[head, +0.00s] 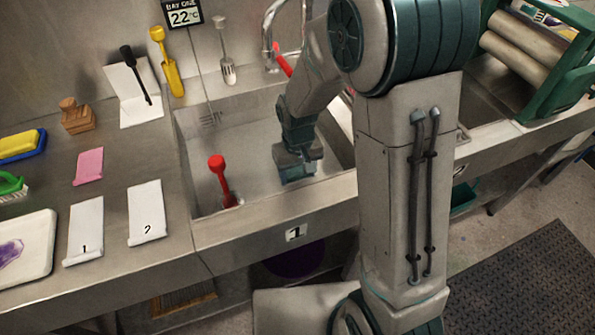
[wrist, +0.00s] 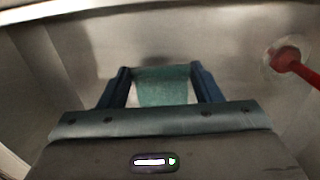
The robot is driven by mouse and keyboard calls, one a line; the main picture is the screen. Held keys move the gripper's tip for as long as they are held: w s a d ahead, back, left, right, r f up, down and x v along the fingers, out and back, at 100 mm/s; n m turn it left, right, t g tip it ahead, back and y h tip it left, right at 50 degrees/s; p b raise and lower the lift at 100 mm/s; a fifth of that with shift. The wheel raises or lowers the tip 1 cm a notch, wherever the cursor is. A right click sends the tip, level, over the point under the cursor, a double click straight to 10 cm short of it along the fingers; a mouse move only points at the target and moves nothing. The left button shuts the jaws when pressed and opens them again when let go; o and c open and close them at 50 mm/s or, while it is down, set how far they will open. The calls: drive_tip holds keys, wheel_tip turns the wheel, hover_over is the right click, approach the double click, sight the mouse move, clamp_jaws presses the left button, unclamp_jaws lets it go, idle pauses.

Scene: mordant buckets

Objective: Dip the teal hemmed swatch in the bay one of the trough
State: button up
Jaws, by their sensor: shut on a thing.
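My gripper (head: 297,168) is down inside bay one (head: 205,150) of the steel trough, the bay with the label 1 on its front edge. In the wrist view my gripper (wrist: 160,72) is shut on the teal swatch (wrist: 160,88), which shows between the two dark blue fingers. I cannot make out the swatch in the head view; my own gripper and arm probably cover it. A hem on it is not clear. A dark patch lies just beyond the swatch on the bay's surface. I cannot tell whether the swatch is in liquid.
A red-handled plug (head: 220,178) stands in the bay, left of my gripper; it also shows in the wrist view (wrist: 290,60). A faucet (head: 268,40) is behind. A sign (head: 184,14) reads bay one, 22°C. Cards (head: 85,230) and a white tray (head: 25,250) lie left.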

wheel_tip(320, 180, up, 10)
drive_tip(key=p, duration=0.7)
drive_tip(key=shift+r, duration=0.1)
idle(3.0)
drive_tip(key=shift+r+p, duration=1.8)
drive_tip(key=shift+r, duration=0.7)
